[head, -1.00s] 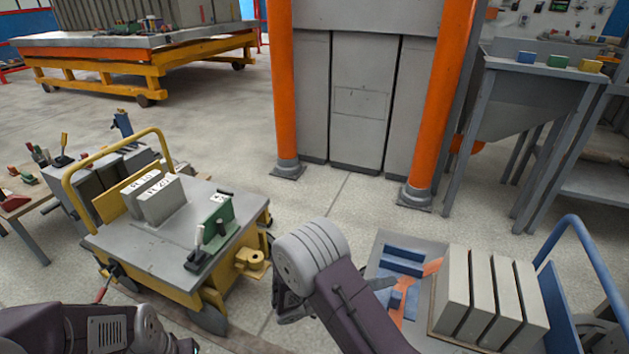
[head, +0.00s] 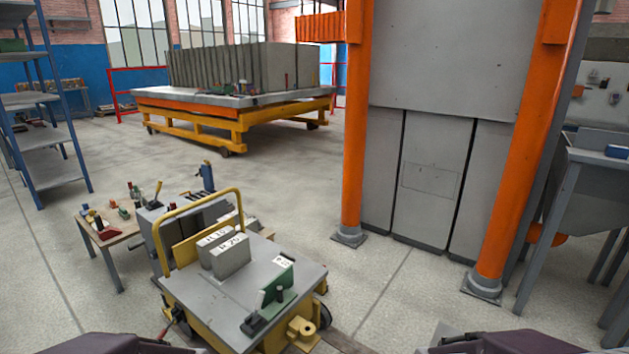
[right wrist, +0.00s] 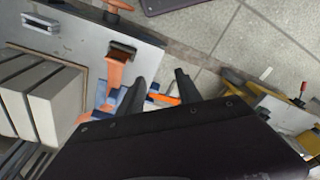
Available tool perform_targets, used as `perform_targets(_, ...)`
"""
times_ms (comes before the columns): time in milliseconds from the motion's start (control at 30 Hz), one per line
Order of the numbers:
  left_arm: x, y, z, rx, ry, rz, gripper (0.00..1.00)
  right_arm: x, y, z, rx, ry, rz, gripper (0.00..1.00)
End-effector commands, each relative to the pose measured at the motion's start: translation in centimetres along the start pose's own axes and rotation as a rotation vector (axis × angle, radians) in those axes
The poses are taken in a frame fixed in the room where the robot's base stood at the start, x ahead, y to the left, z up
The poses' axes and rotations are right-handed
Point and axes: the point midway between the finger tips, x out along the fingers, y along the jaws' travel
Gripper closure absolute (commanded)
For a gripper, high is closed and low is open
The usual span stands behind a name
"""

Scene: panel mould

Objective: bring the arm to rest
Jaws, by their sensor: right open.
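My right gripper (right wrist: 161,88) shows in the right wrist view with its two dark fingers apart and nothing visible between them. Behind the fingers are blue and orange pieces (right wrist: 112,82) on a grey surface, apart from the fingers as far as I can tell. In the head view only purple links of my arms show at the bottom edge, left and right. Neither gripper shows there, and my left gripper is out of sight.
A yellow cart (head: 250,300) with labelled grey blocks (head: 222,250) stands close in front. Pale slabs (right wrist: 45,98) lie left in the wrist view. Orange posts (head: 357,130) flank grey panels (head: 430,180). Open floor (head: 100,190) lies at left.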

Motion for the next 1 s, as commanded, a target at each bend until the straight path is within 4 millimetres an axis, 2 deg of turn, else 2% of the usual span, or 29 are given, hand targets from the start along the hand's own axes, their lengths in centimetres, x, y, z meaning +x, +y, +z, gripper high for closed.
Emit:
perform_targets(33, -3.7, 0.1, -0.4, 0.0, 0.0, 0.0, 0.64, -3.7, -0.1, -0.4, -0.001, -0.001, 0.0, 0.59)
perform_targets(167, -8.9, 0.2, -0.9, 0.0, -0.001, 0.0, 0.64, -8.9, -0.2, -0.9, -0.003, -0.001, 0.001, 0.59)
perform_targets(267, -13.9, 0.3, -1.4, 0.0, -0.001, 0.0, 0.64, -13.9, -0.3, -1.5, -0.005, -0.002, 0.001, 0.59)
perform_targets(400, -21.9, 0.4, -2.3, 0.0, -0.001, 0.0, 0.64, -21.9, -0.5, -2.3, -0.005, -0.002, 0.001, 0.59)
perform_targets(500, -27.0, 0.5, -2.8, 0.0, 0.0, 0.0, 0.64, -27.0, -0.6, -2.9, -0.006, -0.003, 0.001, 0.59)
perform_targets(600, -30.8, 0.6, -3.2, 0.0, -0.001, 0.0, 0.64, -30.8, -0.7, -3.2, -0.006, -0.003, 0.001, 0.59)
perform_targets(700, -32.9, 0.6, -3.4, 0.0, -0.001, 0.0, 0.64, -32.9, -0.7, -3.5, -0.006, -0.003, 0.001, 0.59)
perform_targets(767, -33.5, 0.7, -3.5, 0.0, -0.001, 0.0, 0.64, -33.5, -0.7, -3.5, -0.006, -0.003, 0.001, 0.59)
perform_targets(1000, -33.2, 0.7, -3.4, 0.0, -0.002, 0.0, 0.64, -33.2, -0.7, -3.5, -0.006, -0.003, 0.001, 0.59)
